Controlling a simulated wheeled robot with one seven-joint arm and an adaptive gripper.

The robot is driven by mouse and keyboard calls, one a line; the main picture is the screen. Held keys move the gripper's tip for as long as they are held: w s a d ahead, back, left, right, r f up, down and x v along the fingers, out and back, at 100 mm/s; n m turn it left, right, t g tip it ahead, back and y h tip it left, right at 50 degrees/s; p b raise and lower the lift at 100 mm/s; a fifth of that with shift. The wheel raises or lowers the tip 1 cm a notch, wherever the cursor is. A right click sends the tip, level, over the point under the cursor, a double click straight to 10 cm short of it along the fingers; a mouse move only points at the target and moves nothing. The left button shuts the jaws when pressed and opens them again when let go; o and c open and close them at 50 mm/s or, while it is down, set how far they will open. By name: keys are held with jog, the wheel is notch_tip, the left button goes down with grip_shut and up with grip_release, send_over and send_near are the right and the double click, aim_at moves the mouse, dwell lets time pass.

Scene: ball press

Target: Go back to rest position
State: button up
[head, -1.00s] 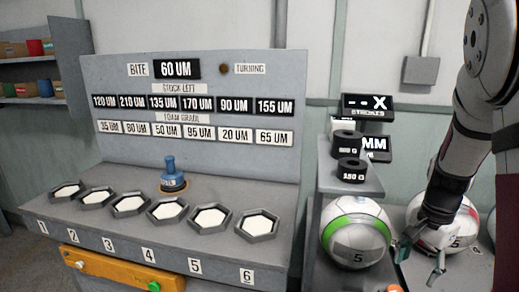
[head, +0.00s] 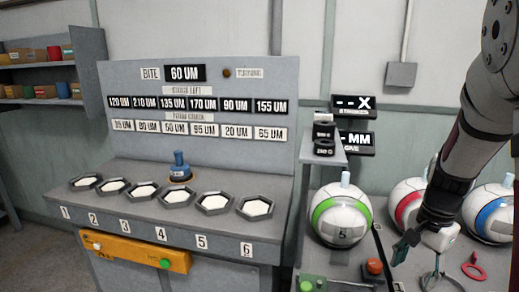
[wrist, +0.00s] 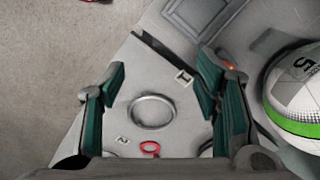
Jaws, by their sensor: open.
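My gripper (head: 408,245) is at the lower right of the head view, in front of the balls and above the grey bench. In the wrist view its two green-padded fingers (wrist: 163,85) stand wide apart with nothing between them. Below and apart from them are a grey ring (wrist: 153,112) and a red ring (wrist: 150,149). The green-banded ball (head: 340,216) stands to the left of my gripper; it also shows at the right edge of the wrist view (wrist: 300,92). My forearm hides part of the red-banded ball (head: 405,203).
A blue-banded ball (head: 492,214) stands at the right. A red ring (head: 474,271) lies on the bench. Black weights (head: 323,147) sit on a stand beside the displays. A console (head: 130,218) with hexagonal pads and a blue-handled tool (head: 179,168) fills the left.

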jog(key=s+a+r+n+t+p, duration=0.2)
jog(key=s+a+r+n+p, duration=0.2)
jog(key=s+a+r, duration=0.5)
jog(key=s+a+r+n+t+p, duration=0.1)
jog(key=s+a+r+n+p, duration=0.3)
jog(key=s+a+r+n, duration=0.5)
jog(key=s+r, duration=0.4)
jog(key=r, duration=0.1)
jog(key=shift+a+n+t, duration=0.15)
jog(key=shift+n+t, duration=0.15)
jog(key=shift+t, duration=0.1)
